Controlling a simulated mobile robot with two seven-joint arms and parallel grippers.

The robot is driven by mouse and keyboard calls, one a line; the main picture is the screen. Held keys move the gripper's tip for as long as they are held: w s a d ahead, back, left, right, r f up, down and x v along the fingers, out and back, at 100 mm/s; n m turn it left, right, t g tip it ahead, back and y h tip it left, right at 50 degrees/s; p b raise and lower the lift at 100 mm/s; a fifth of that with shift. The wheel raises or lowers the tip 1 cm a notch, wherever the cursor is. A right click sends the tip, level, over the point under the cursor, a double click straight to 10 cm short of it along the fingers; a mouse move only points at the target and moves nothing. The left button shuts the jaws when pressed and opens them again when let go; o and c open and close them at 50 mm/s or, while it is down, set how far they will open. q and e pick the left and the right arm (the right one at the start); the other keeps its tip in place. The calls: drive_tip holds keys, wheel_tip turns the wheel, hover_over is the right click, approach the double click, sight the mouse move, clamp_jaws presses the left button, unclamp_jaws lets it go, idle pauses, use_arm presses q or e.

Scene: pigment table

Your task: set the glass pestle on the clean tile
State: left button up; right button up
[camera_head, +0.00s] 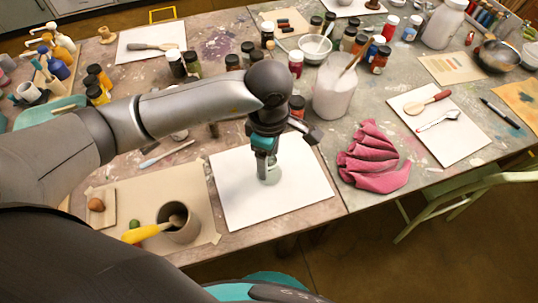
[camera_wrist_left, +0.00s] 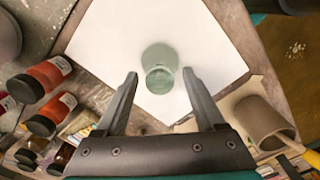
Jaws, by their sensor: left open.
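The glass pestle (camera_head: 272,174) is a pale green, clear piece standing on the clean white tile (camera_head: 300,200) in the middle of the table. It also shows in the left wrist view (camera_wrist_left: 160,60), upright with the bare tile (camera_wrist_left: 105,45) around it. My left gripper (camera_head: 264,174) is directly at the pestle, pointing down. In the left wrist view its two fingers (camera_wrist_left: 160,76) are spread apart, with a gap on either side of the pestle. The gripper hides part of the pestle in the head view. My right gripper is not in view.
A grey mortar (camera_head: 180,222) with a yellow-handled tool stands left of the tile. A pink cloth (camera_head: 373,160) lies to its right. A white tub (camera_head: 335,95) and several pigment jars stand behind. Another white tile (camera_head: 465,145) with tools lies further right.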

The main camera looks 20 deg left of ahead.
use_arm(q)
drive_tip(key=shift+r, duration=0.1)
drive_tip(key=shift+r, duration=0.3)
wheel_tip(320, 180, up, 12)
drive_tip(key=p, duration=0.2)
drive_tip(key=shift+f, duration=0.25)
drive_tip(key=shift+s+f, duration=0.1)
